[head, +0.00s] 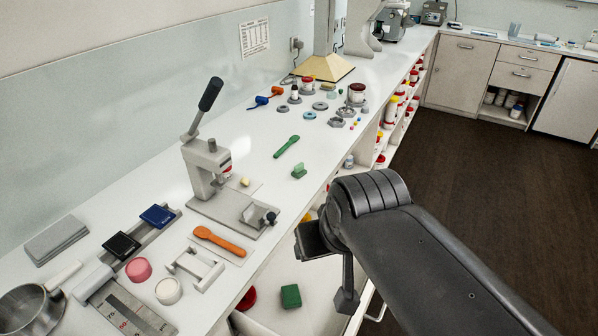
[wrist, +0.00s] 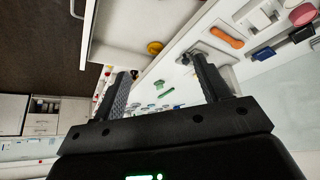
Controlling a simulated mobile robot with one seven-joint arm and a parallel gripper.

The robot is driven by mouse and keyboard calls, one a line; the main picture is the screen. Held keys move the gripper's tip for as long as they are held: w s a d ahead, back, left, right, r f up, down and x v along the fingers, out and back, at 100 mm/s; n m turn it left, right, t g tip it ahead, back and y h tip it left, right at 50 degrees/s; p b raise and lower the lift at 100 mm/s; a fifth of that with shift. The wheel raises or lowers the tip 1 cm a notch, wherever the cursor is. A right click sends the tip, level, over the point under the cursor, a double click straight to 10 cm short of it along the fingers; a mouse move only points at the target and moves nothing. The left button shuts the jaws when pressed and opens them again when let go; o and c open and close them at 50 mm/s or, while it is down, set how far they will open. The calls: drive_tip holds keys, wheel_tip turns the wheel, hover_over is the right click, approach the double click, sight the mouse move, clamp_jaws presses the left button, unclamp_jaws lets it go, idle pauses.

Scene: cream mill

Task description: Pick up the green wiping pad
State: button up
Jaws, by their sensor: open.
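A dark green rectangular pad (head: 290,296) lies in an open white drawer (head: 262,326) below the counter's front edge in the head view. It looks like the wiping pad; I cannot make it out in the wrist view. My gripper (head: 323,272) is open and empty, above the drawer and to the upper right of the pad in the head view, apart from it. Both fingers show spread in the wrist view (wrist: 161,68), with nothing between them. A smaller green block (head: 299,172) and a green spoon (head: 287,146) lie on the counter.
A lever press (head: 207,165) stands on the counter, with an orange spoon (head: 219,241) and a white frame (head: 195,268) near the front edge. A red round thing (head: 247,298) is by the drawer's left side. Shelves of jars (head: 392,110) are under the counter.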

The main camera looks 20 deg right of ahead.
drive_tip(key=w+r+m, duration=0.3)
drive_tip(key=w+m, duration=0.5)
drive_tip(key=w, duration=0.3)
drive_tip(key=m+g+y, duration=0.2)
drive_tip(key=m, duration=2)
hover_over(299, 165)
drive_tip(key=s+d, duration=0.2)
drive_tip(key=s, duration=0.1)
wheel_tip(299, 165, down, 13)
drive_tip(key=x, duration=0.9)
drive_tip(key=shift+w+a, duration=0.2)
drive_tip(key=shift+w, duration=0.05)
drive_tip(key=c, duration=1.1)
